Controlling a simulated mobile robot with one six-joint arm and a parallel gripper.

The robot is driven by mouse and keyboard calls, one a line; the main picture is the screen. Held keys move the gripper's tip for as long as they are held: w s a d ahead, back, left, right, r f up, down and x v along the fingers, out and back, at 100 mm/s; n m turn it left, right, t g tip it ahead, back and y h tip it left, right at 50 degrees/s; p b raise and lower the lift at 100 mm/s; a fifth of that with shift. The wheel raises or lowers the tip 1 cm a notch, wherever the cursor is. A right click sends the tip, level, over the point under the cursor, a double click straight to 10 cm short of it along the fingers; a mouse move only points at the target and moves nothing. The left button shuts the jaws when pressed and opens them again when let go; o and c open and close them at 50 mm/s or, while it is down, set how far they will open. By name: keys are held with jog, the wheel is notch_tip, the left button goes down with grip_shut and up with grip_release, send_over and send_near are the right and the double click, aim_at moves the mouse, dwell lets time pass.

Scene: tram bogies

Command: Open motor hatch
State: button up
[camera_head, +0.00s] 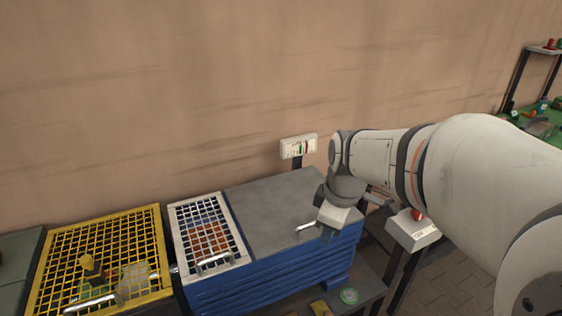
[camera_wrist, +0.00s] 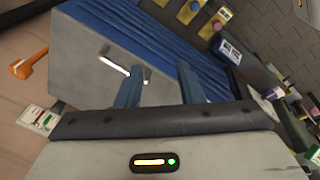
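The grey flat lid (camera_head: 268,212) on top of a blue ribbed box (camera_head: 265,280) looks like the motor hatch, and it lies closed. A small bright bar handle (camera_head: 306,228) sits near its front right edge. The lid (camera_wrist: 75,70) and handle (camera_wrist: 115,62) also show in the wrist view. My gripper (camera_head: 327,232) is above the lid's right end, just right of the handle. In the wrist view its two blue fingers (camera_wrist: 160,75) are apart with nothing between them. The left finger is close to the handle; I cannot tell whether they touch.
A white mesh cover (camera_head: 205,240) and a yellow mesh cover (camera_head: 100,260) lie to the left. A small white panel (camera_head: 298,147) stands behind the box by the wall. A white box with a red button (camera_head: 413,230) stands on a post at right, under my arm.

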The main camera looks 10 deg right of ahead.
jog(key=w+n, duration=0.9)
jog(key=n, duration=0.1)
jog(key=p, duration=0.1)
send_over(316, 234)
jog(key=x, duration=0.2)
jog(key=s+x, duration=0.1)
jog(key=x, duration=0.4)
jog(key=shift+s+f, duration=0.35)
jog(key=shift+f, duration=0.1)
jog(key=shift+c, duration=0.5)
grip_shut()
jog(key=shift+f, duration=0.1)
